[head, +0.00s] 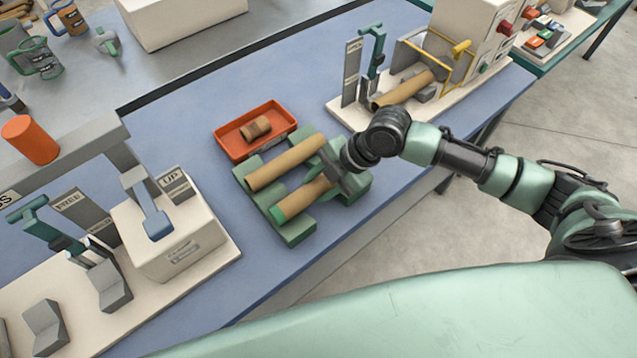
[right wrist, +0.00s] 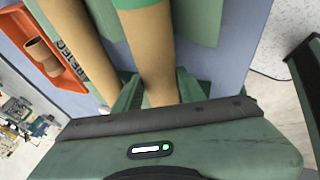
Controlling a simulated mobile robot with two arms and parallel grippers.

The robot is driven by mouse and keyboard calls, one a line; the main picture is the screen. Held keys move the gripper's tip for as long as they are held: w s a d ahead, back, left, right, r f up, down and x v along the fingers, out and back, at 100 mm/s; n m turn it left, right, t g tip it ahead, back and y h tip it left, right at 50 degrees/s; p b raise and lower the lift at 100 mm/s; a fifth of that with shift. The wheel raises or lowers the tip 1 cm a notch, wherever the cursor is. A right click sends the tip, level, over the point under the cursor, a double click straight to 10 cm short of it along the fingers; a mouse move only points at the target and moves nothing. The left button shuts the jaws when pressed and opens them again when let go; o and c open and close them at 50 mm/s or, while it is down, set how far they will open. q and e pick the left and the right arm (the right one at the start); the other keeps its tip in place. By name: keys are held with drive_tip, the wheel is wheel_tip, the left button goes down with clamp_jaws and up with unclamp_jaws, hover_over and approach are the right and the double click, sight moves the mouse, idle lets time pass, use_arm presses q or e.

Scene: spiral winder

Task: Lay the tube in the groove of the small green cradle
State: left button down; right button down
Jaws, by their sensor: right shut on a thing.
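A brown cardboard tube (head: 306,195) with a green band at its near end lies along the green cradle (head: 292,232). It also shows in the right wrist view (right wrist: 152,50), running between the two fingers. My right gripper (head: 330,170) is shut on this tube near its far end. The gripper hides that end, and I cannot tell whether the tube rests in the groove or is held just above it. A second, plain brown tube (head: 286,161) lies parallel beside it, on the tray side. My left gripper is not in view.
An orange tray (head: 232,145) with a short brown roll (head: 256,128) stands just behind the cradle. A winder machine on a pale base, with another tube (head: 402,90), stands at back right. A cream box (head: 165,235) with levers stands at left. Blue table is clear in front.

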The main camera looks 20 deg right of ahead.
drive_tip(key=c, duration=0.8)
unclamp_jaws()
drive_tip(key=shift+o, duration=0.2)
drive_tip(key=b+v, duration=0.1)
drive_tip(key=v, duration=0.7)
wheel_tip(320, 180, up, 7)
drive_tip(key=p, duration=0.7)
drive_tip(key=shift+p, duration=0.3)
